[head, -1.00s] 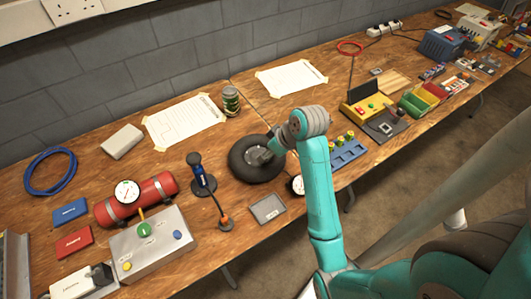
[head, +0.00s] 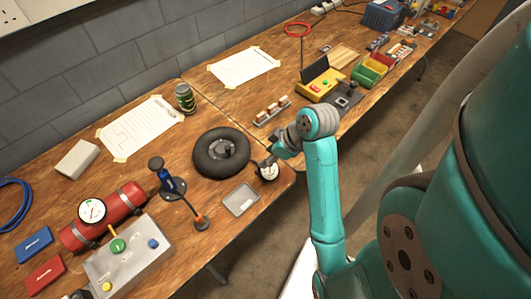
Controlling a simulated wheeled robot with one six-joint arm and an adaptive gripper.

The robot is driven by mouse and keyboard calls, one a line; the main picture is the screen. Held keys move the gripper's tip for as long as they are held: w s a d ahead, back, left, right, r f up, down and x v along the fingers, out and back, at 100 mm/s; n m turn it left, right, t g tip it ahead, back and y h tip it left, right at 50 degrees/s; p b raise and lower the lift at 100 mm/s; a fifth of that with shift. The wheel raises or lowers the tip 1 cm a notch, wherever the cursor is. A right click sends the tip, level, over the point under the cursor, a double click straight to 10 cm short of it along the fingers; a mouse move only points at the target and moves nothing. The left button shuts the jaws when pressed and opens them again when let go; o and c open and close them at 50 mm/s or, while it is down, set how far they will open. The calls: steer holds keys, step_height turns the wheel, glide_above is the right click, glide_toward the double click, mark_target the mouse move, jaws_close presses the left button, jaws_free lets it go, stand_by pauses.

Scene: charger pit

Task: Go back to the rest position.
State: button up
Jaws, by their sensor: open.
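My teal arm reaches over the workbench (head: 215,205) from the lower right. My gripper (head: 268,158) is at its far end, small in the picture, just right of the black tyre (head: 221,153) and above a small round dial gauge (head: 268,171). Nothing shows held in it. The tyre lies flat on the bench with its grey hub in plain view. Part of the gauge is hidden by the gripper. I cannot tell whether the gripper touches the gauge.
A grey tray (head: 241,199), a blue pump (head: 171,187) and a red cylinder (head: 104,217) stand left of my arm. A rack of small parts (head: 272,111) and a yellow box (head: 321,86) lie beyond it. Bare wood shows around the tyre. The bench front edge is close.

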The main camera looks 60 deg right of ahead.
stand_by(0.4)
